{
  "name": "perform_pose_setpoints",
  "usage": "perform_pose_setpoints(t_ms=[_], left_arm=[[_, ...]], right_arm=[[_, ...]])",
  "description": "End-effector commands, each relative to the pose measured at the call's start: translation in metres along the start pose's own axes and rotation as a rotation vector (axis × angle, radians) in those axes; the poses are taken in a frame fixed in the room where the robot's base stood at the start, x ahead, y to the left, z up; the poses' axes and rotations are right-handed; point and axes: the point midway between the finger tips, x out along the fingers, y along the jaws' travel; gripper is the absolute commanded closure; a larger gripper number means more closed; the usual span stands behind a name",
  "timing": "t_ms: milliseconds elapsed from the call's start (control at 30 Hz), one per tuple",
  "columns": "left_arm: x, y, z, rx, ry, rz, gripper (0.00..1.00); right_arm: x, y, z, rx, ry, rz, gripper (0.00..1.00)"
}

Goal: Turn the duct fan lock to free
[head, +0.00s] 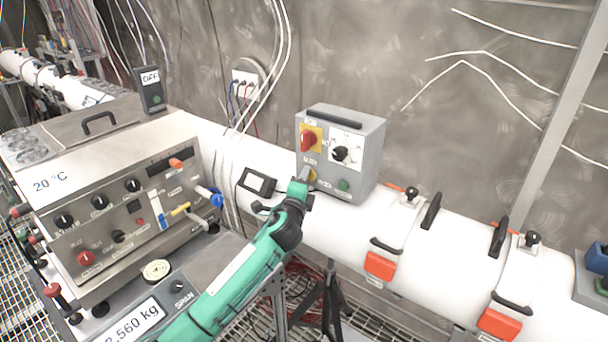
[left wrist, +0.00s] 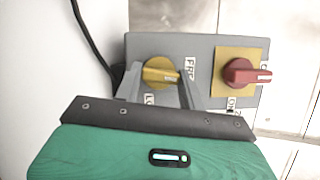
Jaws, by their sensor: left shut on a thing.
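The duct fan control box (head: 352,170) is a grey box with a handle on top, standing at the white duct. Its lock is a yellow knob (head: 311,174) low on the front face. In the left wrist view the lock knob (left wrist: 160,71) sits between my fingers, with a partly covered "FREE" label on its right and a label starting "LO" below. My left gripper (head: 305,183) is shut on this knob; in the wrist view its fingers (left wrist: 160,84) stand on both sides of it. The knob's exact pointing is hard to tell. My right gripper is not in view.
A red switch on a yellow plate (head: 308,139), a black knob on a white plate (head: 341,153) and a green button (head: 343,185) share the box face. An instrument panel (head: 120,220) stands at left. The white duct (head: 450,232) with orange latches runs right.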

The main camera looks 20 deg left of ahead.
Motion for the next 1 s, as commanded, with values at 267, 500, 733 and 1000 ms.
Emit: perform_pose_setpoints(t_ms=[267, 500, 733, 1000], left_arm=[[0.000, -0.002, 0.001, -0.120, -0.002, 0.051, 0.83], [0.000, -0.001, 0.001, -0.159, -0.002, 0.067, 0.83], [0.000, 0.000, 0.001, -0.165, -0.002, 0.069, 0.83], [0.000, 0.000, 0.001, -0.164, -0.002, 0.069, 0.42]], right_arm=[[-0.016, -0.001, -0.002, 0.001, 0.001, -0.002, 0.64], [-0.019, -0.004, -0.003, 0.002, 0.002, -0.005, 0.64], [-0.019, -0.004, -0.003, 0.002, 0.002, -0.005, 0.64], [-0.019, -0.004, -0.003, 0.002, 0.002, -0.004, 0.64]])
